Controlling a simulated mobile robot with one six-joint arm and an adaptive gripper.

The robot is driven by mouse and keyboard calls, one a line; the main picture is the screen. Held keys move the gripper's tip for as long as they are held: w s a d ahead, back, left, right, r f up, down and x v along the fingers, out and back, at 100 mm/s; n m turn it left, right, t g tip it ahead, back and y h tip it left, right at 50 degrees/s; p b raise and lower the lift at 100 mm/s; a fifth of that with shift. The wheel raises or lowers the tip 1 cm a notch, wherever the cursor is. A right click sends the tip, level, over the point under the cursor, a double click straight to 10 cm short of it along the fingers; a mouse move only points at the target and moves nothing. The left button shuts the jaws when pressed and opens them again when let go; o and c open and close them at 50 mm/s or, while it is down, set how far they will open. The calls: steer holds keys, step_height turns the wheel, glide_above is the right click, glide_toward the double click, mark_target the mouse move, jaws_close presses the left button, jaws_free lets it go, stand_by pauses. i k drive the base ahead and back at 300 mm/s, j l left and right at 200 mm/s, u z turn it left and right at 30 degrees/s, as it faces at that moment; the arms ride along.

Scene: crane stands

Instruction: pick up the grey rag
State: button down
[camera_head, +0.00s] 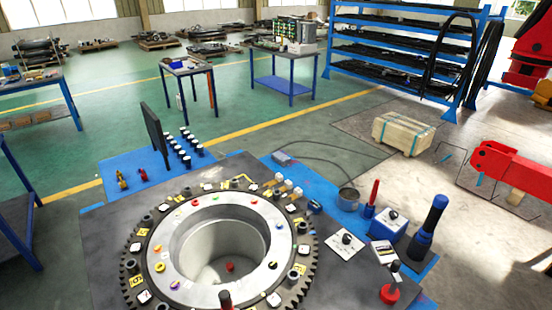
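I cannot make out a grey rag anywhere in the head camera view. A workbench (100,258) with a dark top fills the lower middle. A large toothed ring (308,262) with a pale inner flange and a deep round opening lies on it. Many small coloured pieces and yellow and white tags sit on the ring. A small grey-blue item (284,158) with a cable lies behind the ring, but it looks like a box rather than cloth. My gripper is not in view.
A dark upright panel (157,135) and rows of small dark-and-white pieces stand on a blue mat (118,165). At the right are a dark-blue tool (428,228), a red-handled tool (374,192) and a metal cup (348,198). A wooden crate (402,133) stands on the floor beyond.

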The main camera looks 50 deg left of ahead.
mark_target(284, 160)
steer(key=u, duration=1.75)
steer(key=z, duration=0.6)
steer(key=i+l+z, duration=0.3)
steer(key=l, duration=0.35)
steer(key=i+l+z, duration=0.25)
steer(key=l, duration=0.4)
steer(key=i+l+z, duration=0.3)
steer(key=i+l, duration=0.2)
steer(key=i+u, duration=0.25)
steer(key=i, duration=0.25)
steer(key=i+l+u, duration=0.25)
steer(key=i, duration=0.25)
steer(key=i+l+u, duration=0.25)
steer(key=i, duration=0.25)
steer(key=i+l+u, duration=0.3)
steer(key=i, duration=0.2)
steer(key=i+j+u, duration=0.4)
steer(key=i+u, duration=0.45)
steer(key=i+l+u, duration=0.1)
steer(key=i+u, duration=0.3)
steer(key=i, duration=0.2)
steer(key=i+l+u, duration=0.2)
steer(key=i+u, duration=0.2)
steer(key=i+j+u, duration=0.15)
steer(key=i+u, duration=1)
steer(key=i+l, duration=0.05)
steer(key=i, duration=0.05)
